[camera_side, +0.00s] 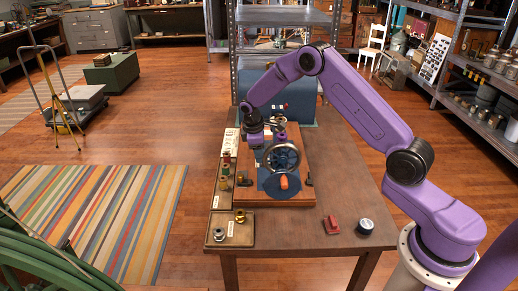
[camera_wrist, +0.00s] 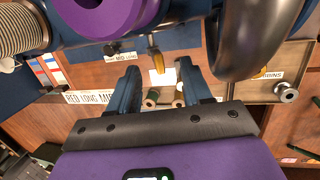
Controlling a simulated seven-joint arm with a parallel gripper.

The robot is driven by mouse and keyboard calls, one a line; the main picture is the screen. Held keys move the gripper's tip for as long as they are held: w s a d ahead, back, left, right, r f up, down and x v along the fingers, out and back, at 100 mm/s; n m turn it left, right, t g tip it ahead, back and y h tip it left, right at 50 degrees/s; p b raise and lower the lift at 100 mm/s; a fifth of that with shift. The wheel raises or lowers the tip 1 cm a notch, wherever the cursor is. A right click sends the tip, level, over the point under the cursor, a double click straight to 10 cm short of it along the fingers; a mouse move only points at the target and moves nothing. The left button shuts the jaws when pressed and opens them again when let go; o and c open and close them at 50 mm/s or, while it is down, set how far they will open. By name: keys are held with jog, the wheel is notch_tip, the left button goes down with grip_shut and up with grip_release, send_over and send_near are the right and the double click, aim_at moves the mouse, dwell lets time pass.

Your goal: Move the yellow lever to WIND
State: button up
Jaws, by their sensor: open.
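A small yellow lever (camera_wrist: 154,61) shows in the wrist view on a dark stem, between the tips of my fingers in the picture. I cannot tell whether a finger touches it, and no WIND mark is readable. In the side view the lever is hidden or too small to make out. My gripper (camera_wrist: 159,68) is open, its two blue fingers apart with nothing held. In the side view my gripper (camera_side: 256,141) is low over the machine, at the left of its metal handwheel (camera_side: 283,157). The machine stands on a brown wooden base (camera_side: 300,190).
A long tray (camera_side: 218,202) with thread spools lies left of the machine, and a smaller tray (camera_side: 232,241) with bobbins is in front. A red block (camera_side: 331,225) and a dark round tin (camera_side: 365,226) sit front right. The right part of the table (camera_side: 345,185) is clear.

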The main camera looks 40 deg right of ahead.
jog(key=shift+f, duration=0.35)
jog(key=shift+d, duration=0.15)
jog(key=shift+w+d+r, duration=0.15)
jog(key=shift+w+d, duration=0.2)
jog(key=shift+w, duration=0.05)
jog(key=shift+w, duration=0.1)
jog(key=shift+w+d+f, duration=0.3)
jog(key=shift+w+d, duration=0.35)
jog(key=shift+d, duration=0.1)
jog(key=shift+w+d+f, duration=0.3)
jog(key=shift+w+d, duration=0.3)
jog(key=shift+d, duration=0.1)
jog(key=shift+r, duration=0.15)
dwell(0.3)
jog(key=shift+s+a+r, duration=0.1)
jog(key=shift+a+r, duration=0.15)
jog(key=shift+r, duration=0.05)
jog(key=shift+r, duration=0.1)
